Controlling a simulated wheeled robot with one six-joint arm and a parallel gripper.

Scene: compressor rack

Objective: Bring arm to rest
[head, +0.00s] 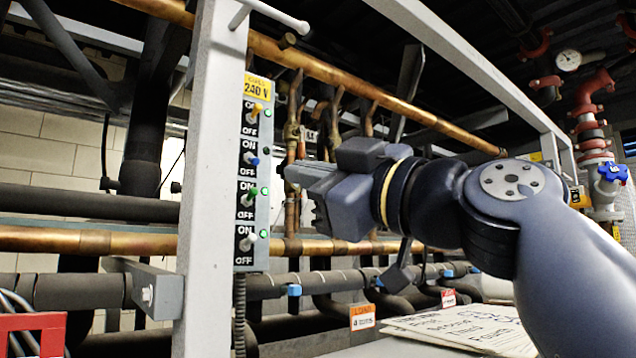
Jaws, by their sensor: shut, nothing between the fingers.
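My gripper (300,192) is shut and empty, at the end of my arm, which reaches in from the right side of the head view. The gripper points left towards the switch panel (251,172) on the grey rack post, with a gap between them. The panel has a yellow 240 V label and several toggle switches marked ON and OFF, with yellow, blue, green and white levers. Green lights show beside some switches. The fingers are seen from the side and partly overlap each other.
The grey rack post (212,190) stands left of my gripper. Copper pipes (400,102) and dark insulated pipes run behind my arm. A handwritten cardboard sheet (465,325) lies on the surface below. A red frame (35,330) is at lower left. Red pipes and a blue valve (612,172) are at right.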

